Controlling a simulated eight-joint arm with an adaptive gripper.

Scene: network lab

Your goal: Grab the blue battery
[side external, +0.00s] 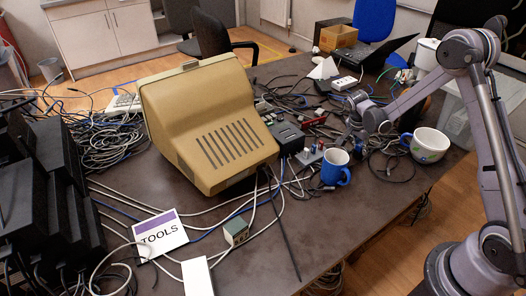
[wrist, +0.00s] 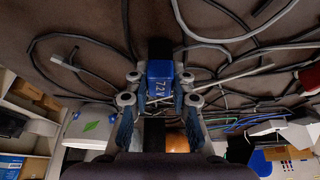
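The blue battery (wrist: 159,71), marked "72V" with a dark end, shows in the upper middle of the wrist view, above the dark tabletop. My gripper (wrist: 160,90) has its two fingers apart, one on each side of the battery. A narrow gap seems to show between the battery and each finger, so contact is not clear. In the side external view my gripper (side external: 362,118) is low over the table, behind the blue mug. I cannot make out the battery there among the cables and the arm.
A blue mug (side external: 335,168) stands just in front of my gripper and a white patterned pot (side external: 427,145) to its right. A beige monitor (side external: 212,125) and a dark box (side external: 286,137) are to the left. Loose cables (side external: 300,98) lie around. The front right tabletop is mostly clear.

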